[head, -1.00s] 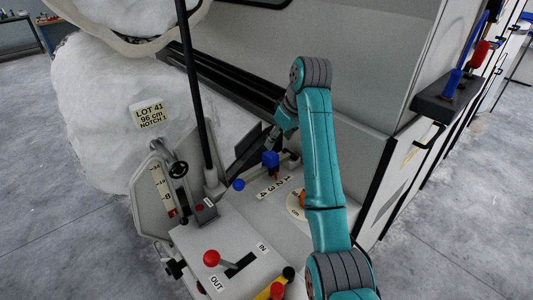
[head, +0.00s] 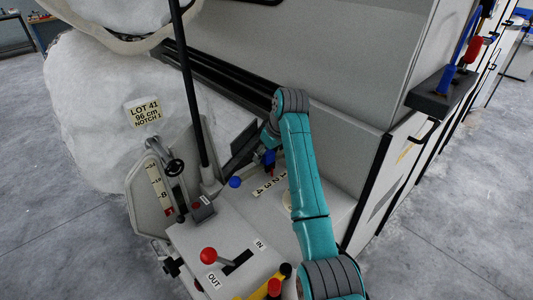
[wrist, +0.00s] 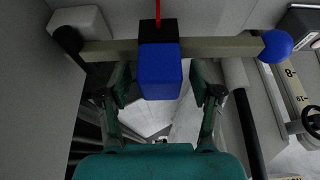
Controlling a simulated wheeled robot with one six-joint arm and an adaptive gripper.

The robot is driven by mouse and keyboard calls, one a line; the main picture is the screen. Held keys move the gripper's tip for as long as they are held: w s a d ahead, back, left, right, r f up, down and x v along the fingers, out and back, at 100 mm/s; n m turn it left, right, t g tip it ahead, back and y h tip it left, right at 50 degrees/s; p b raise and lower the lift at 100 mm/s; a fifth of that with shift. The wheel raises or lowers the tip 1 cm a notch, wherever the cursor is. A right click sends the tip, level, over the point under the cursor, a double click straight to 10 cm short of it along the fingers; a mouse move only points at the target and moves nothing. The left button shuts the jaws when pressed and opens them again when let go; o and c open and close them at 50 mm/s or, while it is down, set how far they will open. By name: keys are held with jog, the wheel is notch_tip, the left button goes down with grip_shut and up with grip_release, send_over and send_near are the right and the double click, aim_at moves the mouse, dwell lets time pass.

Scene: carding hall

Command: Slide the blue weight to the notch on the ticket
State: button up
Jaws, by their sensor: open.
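The blue weight (wrist: 160,76) is a block with a black part, sitting on a pale bar (wrist: 215,46). A red pointer (wrist: 157,12) sticks out from it. My gripper (wrist: 159,88) is open, with one finger on each side of the weight; I cannot tell whether they touch it. In the head view the weight (head: 269,157) is partly hidden by my gripper. Its pointer is over the number strip (head: 262,190), near the middle numbers; the exact notch is unclear. The ticket (head: 143,113) on the white fibre reads LOT 41, 96 cm, NOTCH 1.
A blue ball (wrist: 277,46) caps one bar end, and a pale block (wrist: 80,30) stands at the other. A black post (head: 195,90), a handwheel (head: 174,167) and a red-knobbed lever (head: 208,255) are to the left. The machine wall (head: 330,75) is close behind.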

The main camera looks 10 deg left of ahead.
grip_shut()
jog(key=shift+w+d, duration=1.25)
jog(key=shift+w, duration=0.25)
grip_release()
jog(key=shift+w+d, duration=0.1)
jog(key=shift+w, duration=0.05)
jog(key=shift+r, duration=0.1)
jog(key=v, duration=1.2)
